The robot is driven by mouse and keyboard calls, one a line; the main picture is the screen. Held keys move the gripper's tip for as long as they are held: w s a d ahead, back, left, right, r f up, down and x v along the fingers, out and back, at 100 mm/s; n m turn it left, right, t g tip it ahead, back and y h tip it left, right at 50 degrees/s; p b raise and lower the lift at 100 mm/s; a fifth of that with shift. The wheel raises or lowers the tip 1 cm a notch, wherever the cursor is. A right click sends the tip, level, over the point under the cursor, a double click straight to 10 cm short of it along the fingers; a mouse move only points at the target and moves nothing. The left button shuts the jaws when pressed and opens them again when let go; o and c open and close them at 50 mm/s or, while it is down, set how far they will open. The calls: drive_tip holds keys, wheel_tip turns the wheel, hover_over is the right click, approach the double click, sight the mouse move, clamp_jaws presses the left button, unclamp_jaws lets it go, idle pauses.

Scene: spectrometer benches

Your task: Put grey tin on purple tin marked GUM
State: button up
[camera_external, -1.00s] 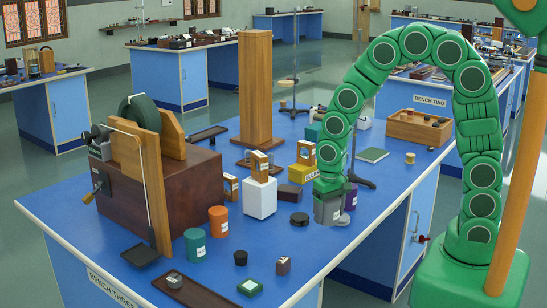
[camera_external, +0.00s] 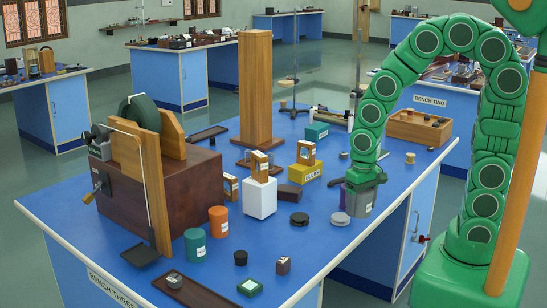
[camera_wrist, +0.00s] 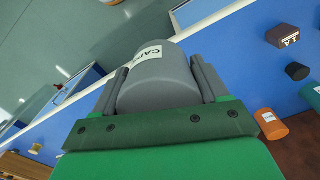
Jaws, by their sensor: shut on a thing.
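My gripper (camera_external: 362,180) is shut on the grey tin (camera_external: 358,203), with its fingers on either side. In the wrist view the grey tin (camera_wrist: 158,82) sits between the two fingers and bears a white label, partly readable as "CA". In the external view the tin hangs roughly upright near the bench's right edge. A sliver of a purple tin (camera_external: 343,199) shows just left of the grey tin; the rest is hidden behind it, and its label cannot be read. I cannot tell whether the two tins touch.
A white block (camera_external: 260,200), an orange tin (camera_external: 218,221) and a teal tin (camera_external: 195,245) stand farther left. A wooden tray (camera_external: 420,130) is behind.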

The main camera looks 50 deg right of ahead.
drive_tip(key=w+d+r+n, duration=0.1)
drive_tip(key=d+r, duration=0.3)
drive_tip(key=d, duration=0.6)
drive_tip(key=w+d+r, duration=0.1)
drive_tip(key=d+r, duration=0.4)
drive_tip(key=d, duration=0.4)
drive_tip(key=w+d+f, duration=0.1)
drive_tip(key=w+f, duration=0.2)
drive_tip(key=w, duration=0.1)
drive_tip(key=w+d+f, duration=0.1)
drive_tip(key=w+f, duration=0.2)
drive_tip(key=w, duration=0.1)
drive_tip(key=w+d+f, duration=0.1)
drive_tip(key=w+f, duration=0.2)
drive_tip(key=w, duration=0.1)
drive_tip(key=shift+w+d, duration=0.2)
drive_tip(key=shift+w+d+f, duration=0.15)
drive_tip(key=shift+w+f, duration=0.35)
drive_tip(key=shift+f, duration=1.65)
drive_tip(key=o, duration=1.1)
drive_tip(key=shift+f, duration=0.1)
